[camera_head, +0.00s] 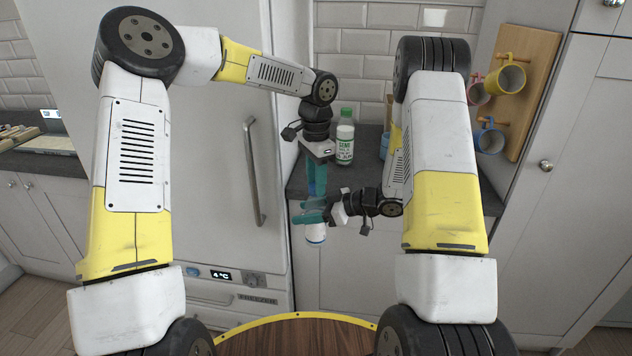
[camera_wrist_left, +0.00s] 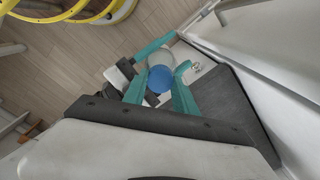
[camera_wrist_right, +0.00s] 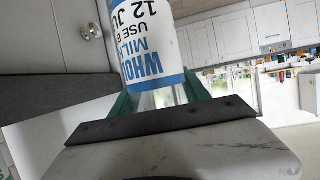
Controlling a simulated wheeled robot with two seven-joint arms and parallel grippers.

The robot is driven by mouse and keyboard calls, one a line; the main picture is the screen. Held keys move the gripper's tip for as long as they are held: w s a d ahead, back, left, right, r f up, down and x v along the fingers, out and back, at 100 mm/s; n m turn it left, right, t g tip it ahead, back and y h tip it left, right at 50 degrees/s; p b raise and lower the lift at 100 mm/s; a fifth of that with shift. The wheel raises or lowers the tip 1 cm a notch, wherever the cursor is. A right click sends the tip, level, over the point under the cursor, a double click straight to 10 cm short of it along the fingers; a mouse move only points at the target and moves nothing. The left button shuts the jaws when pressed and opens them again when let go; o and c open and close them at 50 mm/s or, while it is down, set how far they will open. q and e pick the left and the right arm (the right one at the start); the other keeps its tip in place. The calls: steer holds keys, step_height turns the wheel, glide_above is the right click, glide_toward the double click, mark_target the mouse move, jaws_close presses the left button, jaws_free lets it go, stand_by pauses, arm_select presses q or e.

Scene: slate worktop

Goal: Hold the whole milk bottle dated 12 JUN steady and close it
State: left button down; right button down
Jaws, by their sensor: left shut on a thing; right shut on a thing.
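The whole milk bottle (camera_head: 316,236) is white with a blue-edged label; "12 JU", "USE B" and "MILK" show in the right wrist view (camera_wrist_right: 150,40). My right gripper (camera_head: 312,211) is shut around its upper part and holds it clear of the worktop, in front of the cabinet. My left gripper (camera_head: 317,188) points down from above and is shut on a blue cap (camera_wrist_left: 159,79). In the left wrist view the cap lies in line over the bottle (camera_wrist_left: 160,55). The fingers hide the bottle's mouth, so I cannot tell whether the cap is seated.
A green-capped milk bottle (camera_head: 345,137) stands upright on the slate worktop (camera_head: 362,176), behind the grippers. Several mugs hang on a wooden rack (camera_head: 530,85) at the right. A freezer door with a long handle (camera_head: 254,172) stands at the left. A round wooden table (camera_head: 300,338) is at the front.

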arm_select(q)
steer(key=c, duration=1)
jaws_free()
steer(key=shift+r, duration=2.3)
